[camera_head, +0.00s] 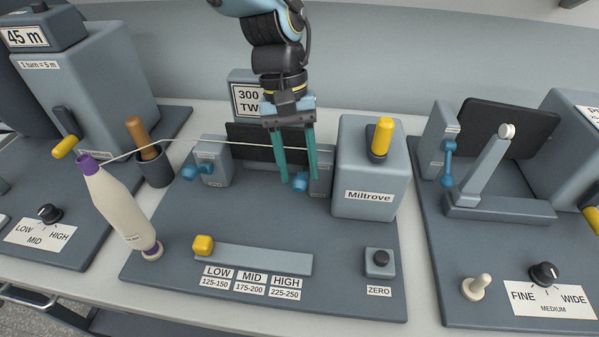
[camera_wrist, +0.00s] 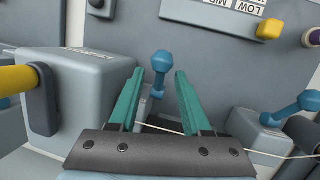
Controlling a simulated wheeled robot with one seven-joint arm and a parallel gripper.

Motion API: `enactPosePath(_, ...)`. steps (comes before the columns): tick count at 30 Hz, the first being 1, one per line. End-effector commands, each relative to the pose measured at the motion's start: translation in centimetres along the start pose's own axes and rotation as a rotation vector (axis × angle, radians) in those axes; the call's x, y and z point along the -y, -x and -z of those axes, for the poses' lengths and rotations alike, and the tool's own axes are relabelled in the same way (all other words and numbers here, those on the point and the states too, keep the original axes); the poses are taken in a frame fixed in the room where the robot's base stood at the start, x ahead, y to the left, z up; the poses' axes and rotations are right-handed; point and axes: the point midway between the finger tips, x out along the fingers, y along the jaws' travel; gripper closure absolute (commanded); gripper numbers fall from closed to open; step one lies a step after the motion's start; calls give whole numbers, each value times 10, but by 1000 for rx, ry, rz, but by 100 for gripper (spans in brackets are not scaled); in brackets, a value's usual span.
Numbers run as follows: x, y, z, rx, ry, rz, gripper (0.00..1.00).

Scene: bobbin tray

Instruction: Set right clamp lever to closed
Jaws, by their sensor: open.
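The right clamp lever (camera_head: 300,184) is a small blue lever on a grey clamp block (camera_head: 321,168) beside the Miltrove box. In the wrist view the right clamp lever (camera_wrist: 160,68) shows between and just beyond the fingertips, its knob pointing away from the clamp block. My gripper (camera_head: 299,179) is open, with teal fingers pointing down around the lever in the head view. In the wrist view my gripper (camera_wrist: 157,77) has an empty gap with the lever in line. Whether a finger touches the lever I cannot tell. The left clamp lever (camera_head: 192,172) is blue too, on its own block.
A pale thread (camera_head: 230,143) runs from the bobbin (camera_head: 122,208) across both clamps, passing behind my fingers. The Miltrove box (camera_head: 368,196) with a yellow-handled crank (camera_head: 383,138) stands close at right. The slider with yellow knob (camera_head: 203,245) lies in front. The panel between is clear.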

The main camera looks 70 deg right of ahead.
Motion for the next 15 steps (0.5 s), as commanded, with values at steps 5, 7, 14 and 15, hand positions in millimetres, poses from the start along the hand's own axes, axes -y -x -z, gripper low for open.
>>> enactPosePath(5, 0, 33, 2, -7, 0, -2, 52)
enactPosePath(7, 0, 48, 2, -7, -1, -2, 52)
enactPosePath(14, 0, 82, 0, -2, -1, -2, 52)
enactPosePath(15, 0, 86, 0, -1, -1, -1, 52)
